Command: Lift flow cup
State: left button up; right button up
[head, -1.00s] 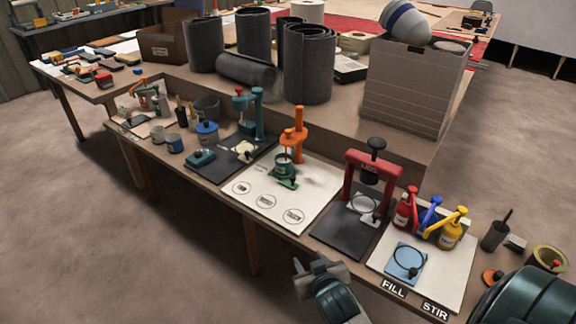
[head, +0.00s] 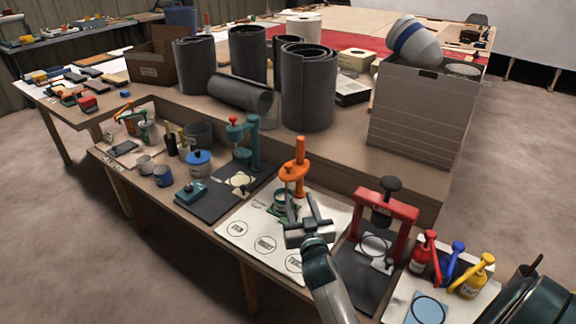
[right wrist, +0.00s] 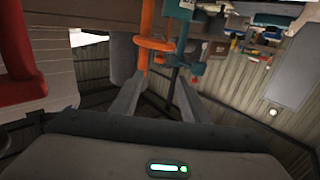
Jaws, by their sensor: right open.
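The flow cup, a small dark green cup (head: 280,198), sits under the arm of the orange stand (head: 300,160) on a white mat (head: 238,215). My right gripper (head: 304,206) is open and empty, just to the right of the cup and in front of the stand, over the mat. I cannot tell whether it touches anything. In the right wrist view, the orange stand's post and ring (right wrist: 157,43) show beyond and between the open fingers (right wrist: 157,88). I cannot make out the cup there. My left gripper is not in view.
A red press (head: 383,215) on a dark mat stands right of my gripper. A teal stand (head: 252,145) is to the left. Red, blue and yellow pump bottles (head: 472,280) stand at the right. Dark rolls (head: 308,90) stand on the raised bench behind.

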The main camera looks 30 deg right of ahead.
aim_at(289, 169)
jog(key=x, duration=1.7)
jog(key=shift+w+d, duration=0.15)
jog(key=shift+w, duration=0.1)
grip_shut()
jog(key=shift+r+p, duration=0.1)
jog(key=shift+p, duration=0.2)
